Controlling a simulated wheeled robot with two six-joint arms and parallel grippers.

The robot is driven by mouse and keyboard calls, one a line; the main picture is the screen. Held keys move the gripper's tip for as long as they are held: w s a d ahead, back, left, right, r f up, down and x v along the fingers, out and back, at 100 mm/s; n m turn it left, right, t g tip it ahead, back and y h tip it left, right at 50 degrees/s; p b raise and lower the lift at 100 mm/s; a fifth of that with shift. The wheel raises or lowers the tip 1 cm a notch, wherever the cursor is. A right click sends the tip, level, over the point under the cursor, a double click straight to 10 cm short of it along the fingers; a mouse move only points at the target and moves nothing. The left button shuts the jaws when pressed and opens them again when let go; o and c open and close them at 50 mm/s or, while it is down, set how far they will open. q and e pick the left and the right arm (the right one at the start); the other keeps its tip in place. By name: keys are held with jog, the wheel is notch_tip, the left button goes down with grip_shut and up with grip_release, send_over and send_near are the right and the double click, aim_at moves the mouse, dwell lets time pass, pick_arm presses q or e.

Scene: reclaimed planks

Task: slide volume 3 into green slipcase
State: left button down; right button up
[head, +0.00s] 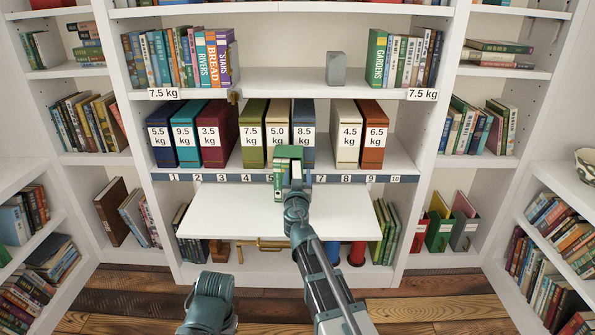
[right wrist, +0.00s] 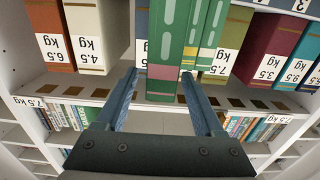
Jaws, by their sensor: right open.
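A group of green volumes (head: 279,186) stands upright by the white board in the head view, close to my right gripper (head: 291,175). In the right wrist view, a green volume (right wrist: 168,48) with pale oval marks and a pink band lies between the two fingers of my right gripper (right wrist: 160,75). The fingers are spread, with a visible gap at the left one; contact at the right one is unclear. I cannot separate the slipcase from the volumes. My left gripper is not visible.
Behind are weight-labelled volumes, including a red one (head: 216,135) and an orange one (head: 372,135), on a shelf with a numbered edge strip (head: 230,178). The white board (head: 225,212) is clear at left and right. A grey block (head: 336,68) stands on the upper shelf.

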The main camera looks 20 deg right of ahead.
jog(key=v, duration=1)
jog(key=shift+d+r, duration=0.15)
